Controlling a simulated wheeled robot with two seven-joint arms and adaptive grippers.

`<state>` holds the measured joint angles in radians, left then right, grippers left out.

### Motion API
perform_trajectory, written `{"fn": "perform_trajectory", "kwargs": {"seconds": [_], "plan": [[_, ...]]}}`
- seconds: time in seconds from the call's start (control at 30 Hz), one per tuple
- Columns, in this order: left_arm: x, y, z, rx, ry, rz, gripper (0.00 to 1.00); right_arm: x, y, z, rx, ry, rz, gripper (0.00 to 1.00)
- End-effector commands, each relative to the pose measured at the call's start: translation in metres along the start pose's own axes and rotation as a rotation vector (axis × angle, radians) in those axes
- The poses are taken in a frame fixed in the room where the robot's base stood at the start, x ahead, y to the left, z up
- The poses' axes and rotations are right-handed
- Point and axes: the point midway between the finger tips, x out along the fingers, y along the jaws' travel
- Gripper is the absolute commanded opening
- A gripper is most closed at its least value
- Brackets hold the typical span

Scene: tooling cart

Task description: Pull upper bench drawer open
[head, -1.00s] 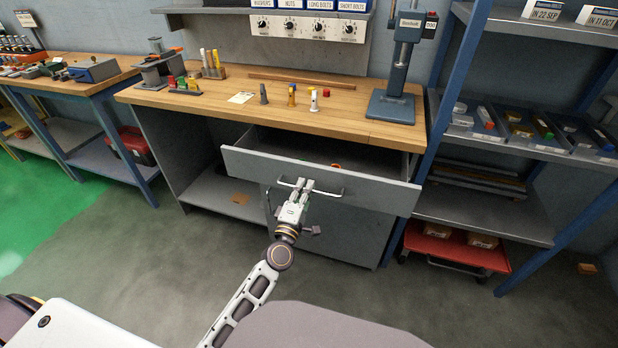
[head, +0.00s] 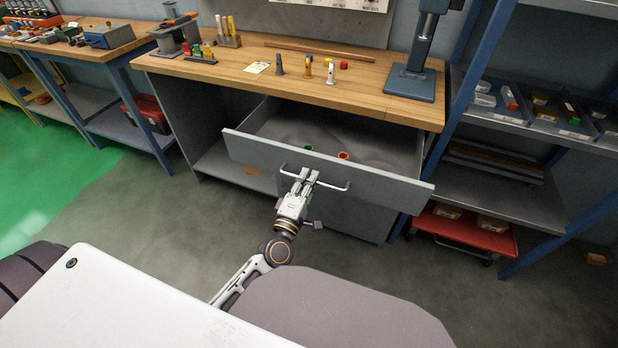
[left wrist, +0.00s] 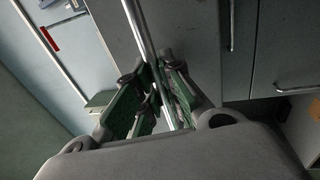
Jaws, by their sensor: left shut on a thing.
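The upper bench drawer (head: 390,189) is a grey drawer under the wooden bench top, and it stands well open. Its silver bar handle (head: 334,188) runs across the front. My left gripper (head: 306,175) is shut on the left half of the handle. In the left wrist view the handle bar (left wrist: 142,35) passes between the fingers (left wrist: 160,90). A green ring (head: 308,147) and an orange ring (head: 344,156) lie inside the drawer. My right gripper is not in view.
The bench top (head: 240,75) bears small coloured items and a blue press stand (head: 408,84). A blue-framed shelf rack (head: 490,190) stands close on the right, with a red trolley (head: 465,233) low down. The floor left of the drawer is clear.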

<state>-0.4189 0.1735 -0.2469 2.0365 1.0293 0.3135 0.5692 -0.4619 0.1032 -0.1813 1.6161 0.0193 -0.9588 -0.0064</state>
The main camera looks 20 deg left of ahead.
Motion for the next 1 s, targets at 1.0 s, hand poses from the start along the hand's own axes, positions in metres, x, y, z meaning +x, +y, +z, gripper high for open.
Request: {"fn": "perform_trajectory", "kwargs": {"seconds": [1.0], "plan": [[-0.019, -0.001, 0.000, 0.003, -0.001, -0.002, 0.32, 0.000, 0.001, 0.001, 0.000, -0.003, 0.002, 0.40]]}}
